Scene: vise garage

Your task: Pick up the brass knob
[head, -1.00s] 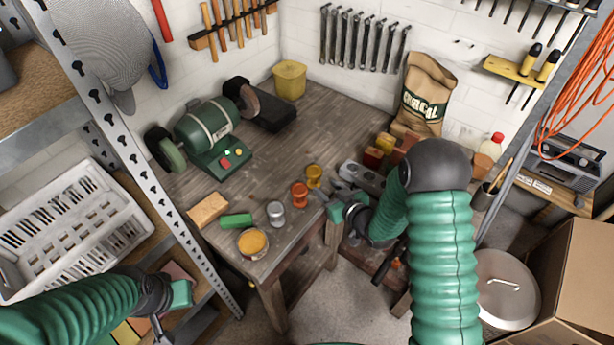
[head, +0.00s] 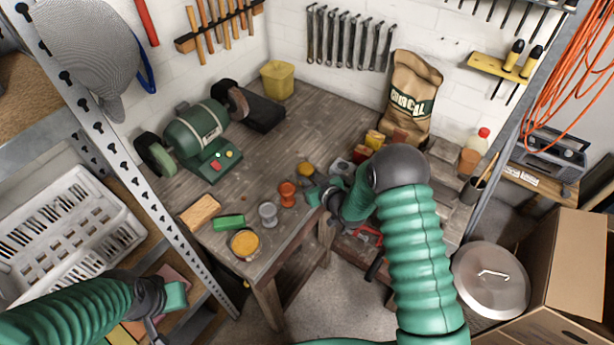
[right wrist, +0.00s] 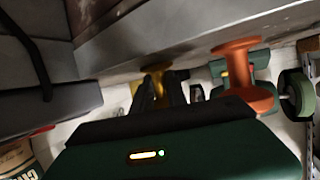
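The brass knob (head: 305,169) stands on the workbench near its front edge, behind and right of an orange knob (head: 287,193). My right gripper (head: 311,182) is at the brass knob, coming in from the right. In the right wrist view the brass knob (right wrist: 170,78) lies just beyond the two dark fingers (right wrist: 159,92), which stand slightly apart and partly hide it. I cannot tell whether they touch it. The orange knob (right wrist: 239,72) is to their right. My left gripper (head: 155,327) is low at the left, away from the bench, partly cut off.
A silver knob (head: 268,213), a green block (head: 229,222), a wooden block (head: 201,210) and a tin of orange stuff (head: 244,242) sit along the bench front. A green bench grinder (head: 195,137) stands behind. The middle of the workbench (head: 262,160) is clear.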

